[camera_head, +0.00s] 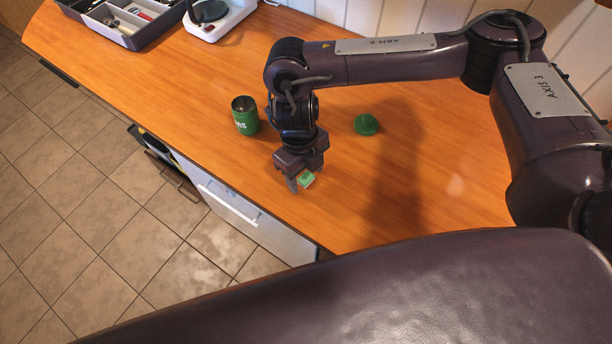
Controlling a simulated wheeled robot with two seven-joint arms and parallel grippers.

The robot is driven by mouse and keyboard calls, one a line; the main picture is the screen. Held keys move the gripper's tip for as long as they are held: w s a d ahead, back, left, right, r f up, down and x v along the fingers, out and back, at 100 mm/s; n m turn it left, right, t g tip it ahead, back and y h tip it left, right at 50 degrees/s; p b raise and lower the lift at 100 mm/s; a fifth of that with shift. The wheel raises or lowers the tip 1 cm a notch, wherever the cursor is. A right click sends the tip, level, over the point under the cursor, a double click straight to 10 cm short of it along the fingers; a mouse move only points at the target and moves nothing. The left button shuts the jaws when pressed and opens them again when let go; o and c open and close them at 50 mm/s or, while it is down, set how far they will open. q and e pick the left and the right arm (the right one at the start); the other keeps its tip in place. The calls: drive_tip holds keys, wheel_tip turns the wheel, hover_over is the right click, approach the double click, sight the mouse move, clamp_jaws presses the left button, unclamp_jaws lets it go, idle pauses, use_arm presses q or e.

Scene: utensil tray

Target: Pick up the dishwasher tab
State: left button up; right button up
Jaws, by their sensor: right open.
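A small green dishwasher tab (306,181) lies near the front edge of the wooden counter. My right gripper (300,181) points down at it, with its fingers around or just beside the tab; the gripper body hides part of the tab. The jaws are open, and I cannot tell whether a finger touches the tab. My left gripper is out of view.
An open green canister (246,122) stands left of my right gripper. A round green lid (366,124) lies to the right. The wooden counter (440,190) is clear at right.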

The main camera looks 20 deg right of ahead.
drive_tip(key=c, duration=1.1)
drive_tip(key=shift+r, duration=0.1)
